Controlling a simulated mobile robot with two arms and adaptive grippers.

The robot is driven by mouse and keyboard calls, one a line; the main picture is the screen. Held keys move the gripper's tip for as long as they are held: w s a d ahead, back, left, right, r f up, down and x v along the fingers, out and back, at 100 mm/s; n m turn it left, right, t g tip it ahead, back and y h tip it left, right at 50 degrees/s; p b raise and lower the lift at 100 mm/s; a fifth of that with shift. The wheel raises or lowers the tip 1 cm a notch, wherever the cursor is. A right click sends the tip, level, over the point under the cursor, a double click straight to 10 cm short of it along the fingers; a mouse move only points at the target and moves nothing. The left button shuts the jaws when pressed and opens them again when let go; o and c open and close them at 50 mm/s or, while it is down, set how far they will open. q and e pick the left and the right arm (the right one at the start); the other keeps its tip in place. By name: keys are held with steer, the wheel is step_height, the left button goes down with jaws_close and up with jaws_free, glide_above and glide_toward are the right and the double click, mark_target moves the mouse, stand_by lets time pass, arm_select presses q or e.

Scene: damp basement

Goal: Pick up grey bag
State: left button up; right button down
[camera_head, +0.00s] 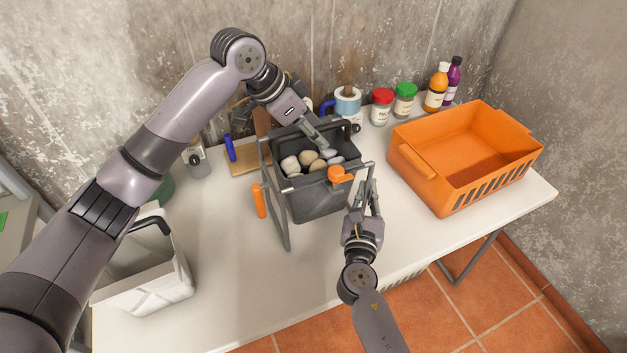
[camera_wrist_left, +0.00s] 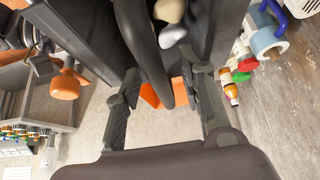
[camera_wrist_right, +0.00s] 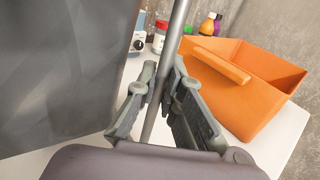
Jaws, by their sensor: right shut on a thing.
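A dark grey bag-like container (camera_head: 322,203) holding several pale stones (camera_head: 308,160) stands on the white table, inside a grey metal frame (camera_head: 279,222). My left gripper (camera_head: 318,140) reaches over its far rim; in the left wrist view the fingers (camera_wrist_left: 165,90) are apart with a dark curved handle (camera_wrist_left: 148,55) between them. My right gripper (camera_head: 364,190) is at the container's right front side. In the right wrist view its fingers (camera_wrist_right: 160,85) are closed about a thin grey rod (camera_wrist_right: 168,68) of the frame, beside the container's grey wall (camera_wrist_right: 60,75).
An orange basket (camera_head: 447,180) stands to the right. Jars and bottles (camera_head: 436,87) line the wall, with a blue-and-white mug-like item (camera_head: 347,103) nearby. A white bag (camera_head: 150,285) with a dark handle stands at front left. An orange-handled item (camera_head: 259,201) is left of the frame. The front middle table is clear.

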arm_select(q)
steer(key=shift+f, duration=0.1)
steer(key=shift+c, duration=0.2)
jaws_close()
stand_by(0.9)
